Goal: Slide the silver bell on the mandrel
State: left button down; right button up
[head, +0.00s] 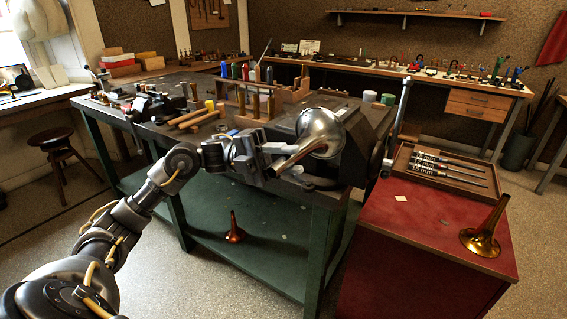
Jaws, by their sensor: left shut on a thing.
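The silver bell (322,133) is held up at the front right of the green workbench, its shiny flare to the upper right and its narrower stem running down to the left, where it looks brownish. My left gripper (284,160) is at this stem and shut on the bell. The bell is tilted and appears in front of a large dark vise-like block (366,135). I cannot make out the mandrel clearly; the bell and gripper may hide it. I cannot tell whether the bell touches the block. My right gripper is out of view.
A red cabinet (400,225) stands right, with a wooden tool tray (445,160) and a brass bell (484,232) on it. A copper-coloured bell (235,230) stands on the green lower shelf (270,255). An upright handle (400,110) rises beside the block. Mallets and tools crowd the bench top.

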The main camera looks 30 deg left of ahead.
pick_arm(q)
jog(key=shift+w, duration=1)
jog(key=c, duration=1)
grip_release()
jog(key=shift+c, duration=0.2)
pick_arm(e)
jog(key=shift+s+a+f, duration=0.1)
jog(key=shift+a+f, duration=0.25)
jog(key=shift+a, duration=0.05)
